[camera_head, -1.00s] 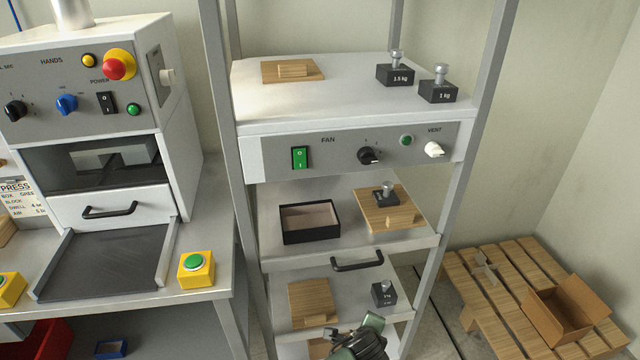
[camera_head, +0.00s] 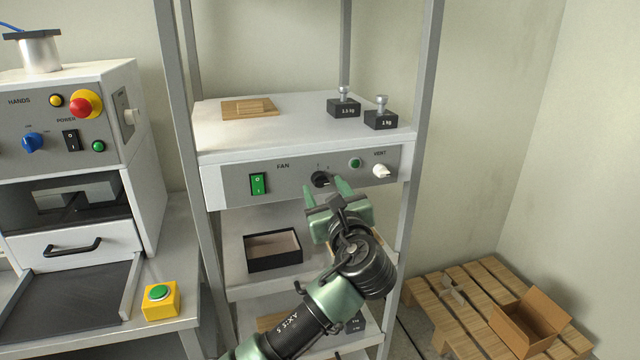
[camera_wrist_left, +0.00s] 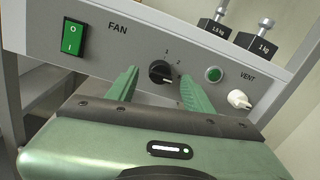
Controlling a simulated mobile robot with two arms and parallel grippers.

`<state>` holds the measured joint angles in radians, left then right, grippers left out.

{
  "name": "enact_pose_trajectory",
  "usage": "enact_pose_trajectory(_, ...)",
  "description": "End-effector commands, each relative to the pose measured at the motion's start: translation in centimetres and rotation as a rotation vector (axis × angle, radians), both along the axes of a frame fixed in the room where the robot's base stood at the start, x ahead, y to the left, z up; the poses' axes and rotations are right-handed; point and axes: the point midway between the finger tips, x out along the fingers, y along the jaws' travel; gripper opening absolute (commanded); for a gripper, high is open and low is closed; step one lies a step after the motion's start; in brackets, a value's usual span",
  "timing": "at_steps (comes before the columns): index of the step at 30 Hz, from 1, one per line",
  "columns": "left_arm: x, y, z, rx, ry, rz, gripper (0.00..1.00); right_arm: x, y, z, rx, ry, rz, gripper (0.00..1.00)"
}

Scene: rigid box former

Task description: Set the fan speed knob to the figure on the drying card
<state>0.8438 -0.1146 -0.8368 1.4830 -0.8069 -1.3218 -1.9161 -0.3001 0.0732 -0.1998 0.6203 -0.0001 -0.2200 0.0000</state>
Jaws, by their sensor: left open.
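The fan speed knob (camera_head: 320,179) is a black rotary knob on the grey fan panel (camera_head: 222,188), right of the FAN label. It also shows in the left wrist view (camera_wrist_left: 160,72), between the fingertips, with figures 1 and 2 above it. My left gripper (camera_head: 327,190) is open just in front of the knob, one finger to each side; it also shows in the left wrist view (camera_wrist_left: 157,88). I cannot tell whether the fingers touch the knob. The drying card is not recognisable in these views. My right gripper is not in view.
A green rocker switch (camera_head: 258,184) is left of the knob. A green button (camera_head: 355,163) and white vent knob (camera_head: 381,171) are close on its right. Two weights stand on the shelf above. An open black box (camera_head: 273,251) sits below.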

Motion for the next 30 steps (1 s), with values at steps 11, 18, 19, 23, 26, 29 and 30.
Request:
enact_pose_trajectory(11,2.5,0.7,-0.1,-0.003,0.001,0.0,0.52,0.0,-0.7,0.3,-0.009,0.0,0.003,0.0)
enact_pose_trajectory(18,2.5,0.7,-0.1,-0.003,0.001,0.0,0.27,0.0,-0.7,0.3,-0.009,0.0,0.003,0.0)
enact_pose_trajectory(19,2.5,0.7,-0.1,-0.003,0.001,0.0,0.18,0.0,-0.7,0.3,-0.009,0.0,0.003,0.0)
enact_pose_trajectory(23,2.5,0.7,-0.1,-0.002,0.001,0.0,0.0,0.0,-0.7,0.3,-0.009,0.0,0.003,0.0)
enact_pose_trajectory(26,2.5,0.7,-0.1,-0.005,0.001,0.0,0.0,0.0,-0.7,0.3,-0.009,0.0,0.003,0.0)
enact_pose_trajectory(29,2.5,0.7,-0.2,-0.018,-0.003,0.0,0.0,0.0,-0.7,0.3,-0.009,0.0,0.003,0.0)
enact_pose_trajectory(30,2.5,0.7,-0.2,-0.027,-0.005,0.0,0.0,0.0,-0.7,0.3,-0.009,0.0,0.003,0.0)
